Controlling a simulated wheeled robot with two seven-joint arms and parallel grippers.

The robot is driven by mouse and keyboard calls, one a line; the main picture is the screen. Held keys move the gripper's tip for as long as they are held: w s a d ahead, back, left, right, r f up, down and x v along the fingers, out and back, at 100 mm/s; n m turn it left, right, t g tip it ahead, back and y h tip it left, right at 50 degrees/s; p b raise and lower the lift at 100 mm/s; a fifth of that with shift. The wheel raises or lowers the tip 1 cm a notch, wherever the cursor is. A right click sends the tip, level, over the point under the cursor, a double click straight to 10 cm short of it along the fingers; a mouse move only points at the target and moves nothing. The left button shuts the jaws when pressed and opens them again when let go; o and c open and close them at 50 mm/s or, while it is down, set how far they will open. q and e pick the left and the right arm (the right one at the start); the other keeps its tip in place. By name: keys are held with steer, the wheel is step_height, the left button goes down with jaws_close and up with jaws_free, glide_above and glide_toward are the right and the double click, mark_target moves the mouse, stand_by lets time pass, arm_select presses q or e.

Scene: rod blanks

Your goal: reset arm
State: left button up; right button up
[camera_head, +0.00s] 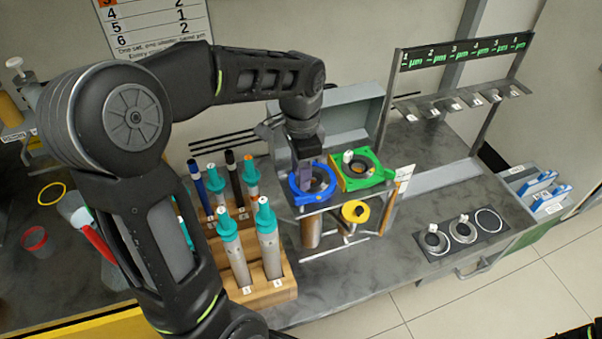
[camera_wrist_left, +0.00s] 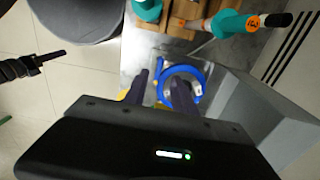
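My left arm reaches in from the left in the head view. Its gripper (camera_head: 305,180) points down over the blue ring-shaped holder (camera_head: 312,183). In the left wrist view the two dark fingers of my left gripper (camera_wrist_left: 160,90) stand apart, with nothing seen held between them. The blue ring (camera_wrist_left: 181,87) lies just beyond the fingertips; I cannot tell whether they touch it. In the left wrist view my right gripper (camera_wrist_left: 52,58) shows at the left over the floor, away from the bench. It is too small to tell whether it is open.
A wooden rack (camera_head: 285,287) with teal-capped tubes stands left of the blue holder. A green holder (camera_head: 360,170) and a yellow ring (camera_head: 355,212) are close on the right. A grey open case (camera_head: 350,115) stands behind. The bench right of centre is clear before the round pads (camera_head: 463,231).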

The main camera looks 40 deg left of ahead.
arm_select(q)
steer(key=s+d+f+n+h+p, duration=0.1)
steer(key=d+f+n+h+p, duration=0.15)
steer(key=d+f, duration=1.3)
steer(key=s+d+f+n+h, duration=0.1)
steer(key=s+d+f+n, duration=0.2)
steer(key=s+f, duration=0.3)
steer(key=s+d+f+n, duration=0.3)
steer(key=s+d+f, duration=0.3)
steer(key=s+f, duration=0.1)
steer(key=shift+s+d+f+t+h+p, duration=0.15)
steer(key=shift+s+d+t+h+p, duration=0.15)
steer(key=shift+t+h+p, duration=0.1)
steer(key=shift+o, duration=0.7)
steer(key=shift+w+n, duration=0.1)
steer(key=shift+n, duration=0.15)
